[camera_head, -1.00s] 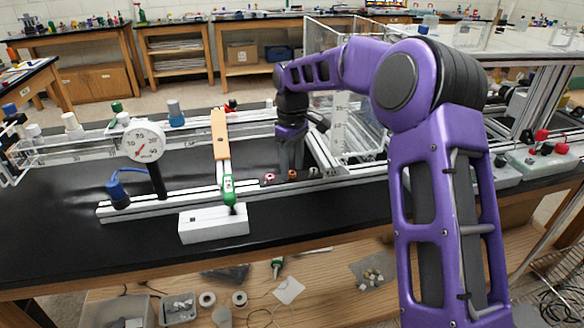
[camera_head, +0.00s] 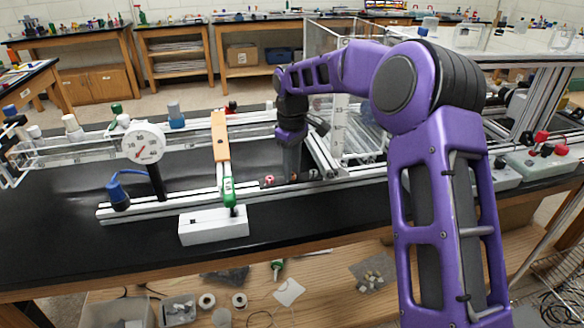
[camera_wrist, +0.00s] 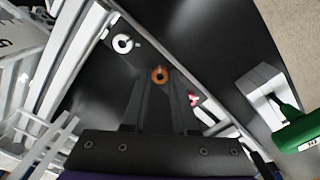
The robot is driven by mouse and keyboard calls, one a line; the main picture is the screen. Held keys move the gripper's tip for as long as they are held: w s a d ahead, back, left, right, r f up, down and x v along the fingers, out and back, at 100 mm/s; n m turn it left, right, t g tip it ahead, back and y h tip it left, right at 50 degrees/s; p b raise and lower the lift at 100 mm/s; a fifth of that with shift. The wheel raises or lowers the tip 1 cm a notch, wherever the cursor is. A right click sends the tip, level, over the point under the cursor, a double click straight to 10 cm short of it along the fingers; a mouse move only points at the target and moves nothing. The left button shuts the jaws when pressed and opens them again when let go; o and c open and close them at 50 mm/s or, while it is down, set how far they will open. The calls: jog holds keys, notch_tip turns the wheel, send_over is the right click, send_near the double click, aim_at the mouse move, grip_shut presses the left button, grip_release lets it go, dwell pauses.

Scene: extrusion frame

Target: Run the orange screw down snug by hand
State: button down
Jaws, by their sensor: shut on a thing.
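The orange screw (camera_wrist: 160,75) shows in the wrist view as an orange ring with a dark centre, at the tips of my gripper's two dark fingers. My gripper (camera_wrist: 159,83) is shut on it. In the head view, my gripper (camera_head: 292,174) points straight down at the aluminium rail (camera_head: 350,183) and hides most of the screw. How far the screw is seated cannot be seen. A pinkish-red screw (camera_head: 269,181) sits to the left along the rail, and shows beside the right finger in the wrist view (camera_wrist: 193,98). A pale screw (camera_wrist: 123,43) sits on the other side.
Left of my gripper, a green-handled tool (camera_head: 228,190) stands at a white block (camera_head: 212,225) near an orange bar (camera_head: 220,137). A dial gauge (camera_head: 144,144) stands farther left. Clear plastic panels and upright extrusions are behind and right. The black bench top in front is clear.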

jog(key=shift+m, duration=0.3)
jog(key=m+p, duration=0.1)
jog(key=m, duration=0.2)
jog(key=shift+r+p, duration=0.15)
jog(key=shift+p, duration=0.15)
jog(key=m+p, duration=0.1)
jog(key=m, duration=0.2)
jog(key=shift+m, duration=0.3)
jog(key=m+p, duration=0.1)
jog(key=m, duration=0.5)
jog(key=shift+w+m+p, duration=0.1)
jog(key=shift+m+p, duration=0.2)
jog(key=shift+p, duration=0.1)
jog(key=c, duration=0.7)
grip_release()
notch_tip(320, 180, up, 17)
jog(key=shift+r, duration=0.1)
